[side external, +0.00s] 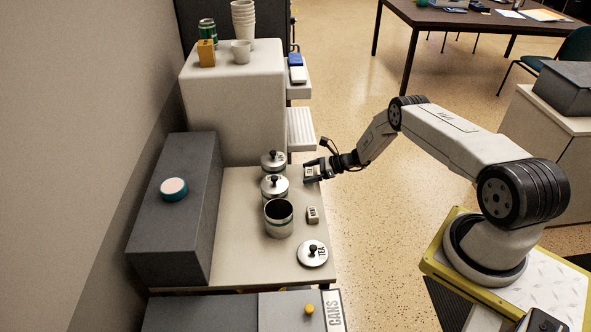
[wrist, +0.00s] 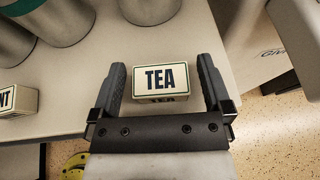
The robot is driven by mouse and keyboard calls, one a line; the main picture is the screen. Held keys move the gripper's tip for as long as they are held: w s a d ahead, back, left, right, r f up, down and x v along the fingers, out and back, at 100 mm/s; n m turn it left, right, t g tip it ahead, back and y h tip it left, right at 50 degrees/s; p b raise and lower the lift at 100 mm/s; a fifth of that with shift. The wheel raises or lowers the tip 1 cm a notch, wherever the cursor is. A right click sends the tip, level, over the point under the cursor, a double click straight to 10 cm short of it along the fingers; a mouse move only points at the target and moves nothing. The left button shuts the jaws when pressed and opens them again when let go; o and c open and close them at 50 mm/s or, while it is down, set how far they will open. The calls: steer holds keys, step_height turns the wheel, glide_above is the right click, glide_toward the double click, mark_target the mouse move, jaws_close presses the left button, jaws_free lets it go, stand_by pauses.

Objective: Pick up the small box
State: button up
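A small cream box with a dark green edge and the word TEA (wrist: 160,79) lies between the two fingers of my gripper (wrist: 161,66) in the wrist view. A gap shows on each side of it, so the fingers are open around it and do not appear to touch it. In the side view this box (side external: 309,174) is at the counter's right edge, between the fingertips of my gripper (side external: 310,170). A second small box (side external: 313,214) lies nearer the camera on the counter; it also shows, cut off and ending in NT, in the wrist view (wrist: 17,101).
Two lidded canisters (side external: 274,187) and an open one (side external: 278,219) stand left of the boxes. A tall pale cabinet (side external: 235,100) rises behind. Open floor is to the right.

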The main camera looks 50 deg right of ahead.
mark_target(310, 171)
steer(key=c, duration=1.1)
steer(key=shift+r, duration=0.15)
steer(key=shift+r, duration=1.45)
steer(key=s+a+r, duration=0.4)
steer(key=s+r, duration=0.5)
steer(key=s, duration=0.4)
steer(key=shift+s+r, duration=0.15)
steer(key=shift+r, duration=0.25)
steer(key=shift+a, duration=0.15)
